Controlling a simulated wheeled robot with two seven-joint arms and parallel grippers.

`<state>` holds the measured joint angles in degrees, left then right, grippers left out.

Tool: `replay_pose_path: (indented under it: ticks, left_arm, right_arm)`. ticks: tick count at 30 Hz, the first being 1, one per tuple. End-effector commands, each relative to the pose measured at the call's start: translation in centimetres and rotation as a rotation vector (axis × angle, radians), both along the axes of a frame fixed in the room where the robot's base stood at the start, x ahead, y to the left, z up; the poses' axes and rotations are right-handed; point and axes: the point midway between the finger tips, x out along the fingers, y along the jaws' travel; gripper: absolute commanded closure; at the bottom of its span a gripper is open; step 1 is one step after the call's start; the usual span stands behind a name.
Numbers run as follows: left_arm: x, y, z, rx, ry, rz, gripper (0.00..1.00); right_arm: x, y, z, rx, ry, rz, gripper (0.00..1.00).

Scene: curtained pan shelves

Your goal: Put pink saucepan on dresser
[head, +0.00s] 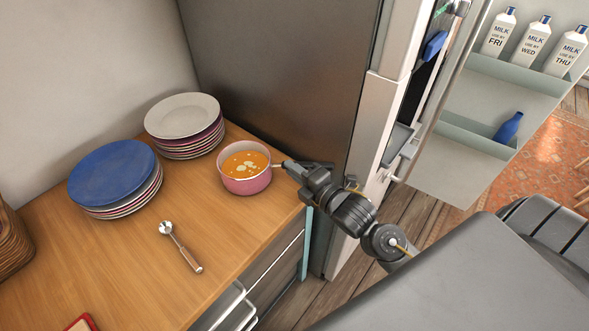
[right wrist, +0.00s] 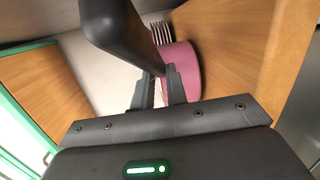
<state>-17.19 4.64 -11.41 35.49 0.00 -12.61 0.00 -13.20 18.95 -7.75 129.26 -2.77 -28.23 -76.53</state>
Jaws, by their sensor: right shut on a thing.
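The pink saucepan (head: 245,183) is at the right part of the wooden dresser top (head: 205,222), near the front right corner. It holds orange soup with pale pieces. It looks upright; whether it rests on the wood or hangs just above it I cannot tell. My right gripper (head: 284,165) is shut on its handle, at the pan's right side. In the right wrist view my right gripper's fingers (right wrist: 159,92) close around the handle, and the pink pan wall (right wrist: 182,65) shows beyond them. My left gripper is not in view.
A plate stack with a blue top plate (head: 112,170) and one with a white top plate (head: 182,116) stand left of the pan. A spoon (head: 180,246) lies in front. The open fridge (head: 400,90) is at right, milk bottles in its door. The wood between is clear.

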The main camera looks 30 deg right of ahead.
Motion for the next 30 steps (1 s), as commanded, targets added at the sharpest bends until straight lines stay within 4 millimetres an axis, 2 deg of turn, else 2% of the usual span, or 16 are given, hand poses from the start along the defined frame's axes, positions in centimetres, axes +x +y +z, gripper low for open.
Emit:
replay_pose_path:
  ticks: [27, 28, 30]
  left_arm:
    - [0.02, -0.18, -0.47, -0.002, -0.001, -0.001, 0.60]
    - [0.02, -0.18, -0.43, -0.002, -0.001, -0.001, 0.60]
    - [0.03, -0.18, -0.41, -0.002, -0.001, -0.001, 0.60]
  right_arm:
    - [0.04, -0.01, -0.51, 0.004, -0.007, -0.001, 1.00]
    - [0.05, -0.01, -0.47, 0.004, -0.007, -0.001, 0.83]
    - [0.03, -0.01, -0.49, 0.003, -0.007, -0.001, 0.74]
